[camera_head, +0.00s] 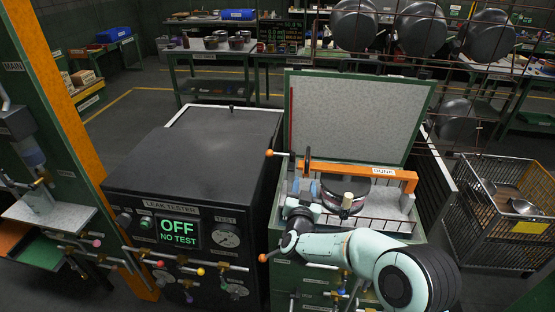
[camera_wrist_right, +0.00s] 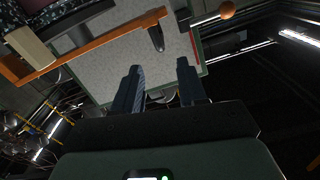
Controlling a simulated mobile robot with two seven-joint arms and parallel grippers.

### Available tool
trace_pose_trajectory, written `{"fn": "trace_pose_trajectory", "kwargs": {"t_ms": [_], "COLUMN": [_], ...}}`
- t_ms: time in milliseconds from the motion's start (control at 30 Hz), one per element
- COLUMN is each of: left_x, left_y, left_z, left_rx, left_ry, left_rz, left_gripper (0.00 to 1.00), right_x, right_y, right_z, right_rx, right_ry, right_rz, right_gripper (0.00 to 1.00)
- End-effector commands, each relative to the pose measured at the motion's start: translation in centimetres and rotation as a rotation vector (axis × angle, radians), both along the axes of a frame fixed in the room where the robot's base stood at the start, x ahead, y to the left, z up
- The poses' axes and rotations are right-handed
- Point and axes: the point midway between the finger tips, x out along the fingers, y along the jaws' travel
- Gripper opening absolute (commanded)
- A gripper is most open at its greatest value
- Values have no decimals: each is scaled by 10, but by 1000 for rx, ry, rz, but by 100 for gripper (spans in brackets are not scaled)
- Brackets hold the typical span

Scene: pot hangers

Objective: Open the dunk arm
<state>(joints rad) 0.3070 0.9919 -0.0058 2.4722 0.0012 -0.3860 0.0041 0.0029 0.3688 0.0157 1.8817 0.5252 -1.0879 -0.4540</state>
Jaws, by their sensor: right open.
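The dunk arm (camera_head: 340,169) is an orange bar labelled DUNK. It lies across an open green tank (camera_head: 400,215), above a dark round pot (camera_head: 355,187). In the right wrist view the orange bar (camera_wrist_right: 95,48) runs diagonally at upper left. A rod with an orange ball (camera_head: 269,153) is at the bar's left end; the ball shows in the wrist view (camera_wrist_right: 227,10). A dark upright handle (camera_head: 307,158) stands near that end. My right gripper (camera_head: 304,188) is open and empty, just in front of this handle. In the wrist view the handle (camera_wrist_right: 156,38) lies beyond and between my fingertips (camera_wrist_right: 158,70).
A speckled grey panel (camera_head: 355,110) stands upright behind the tank. The black leak tester (camera_head: 195,160), reading OFF NO TEST, stands close at left. A wire basket (camera_head: 500,230) is at right. Pans (camera_head: 421,30) hang from a rack above.

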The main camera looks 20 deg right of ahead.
Motion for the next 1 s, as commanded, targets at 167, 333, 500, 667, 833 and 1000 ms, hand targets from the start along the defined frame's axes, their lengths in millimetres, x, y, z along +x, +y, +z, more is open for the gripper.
{"fn": "trace_pose_trajectory", "kwargs": {"t_ms": [167, 333, 500, 667, 833, 1000], "left_x": [0, 3, 8, 12, 16, 17], "left_y": [0, 0, 0, 0, 0, 0], "left_z": [2, 10, 20, 30, 37, 40], "left_rx": [0, -1, -1, 0, -1, 0], "left_ry": [1, -4, -8, -13, -17, -19], "left_rz": [-1, -1, 0, 0, 0, 0], "left_gripper": [0, 0, 0, 0, 0, 0], "right_x": [9, 34, 65, 89, 106, 113], "right_y": [-8, -23, -41, -56, -66, -71], "right_z": [7, 8, 8, 8, 7, 6], "right_rx": [-4, -4, -3, -3, -3, -3], "right_ry": [-16, -15, -16, -15, -14, -14], "right_rz": [-12, -12, -11, -9, -9, -9], "right_gripper": [41, 41, 41, 41, 41, 41]}}
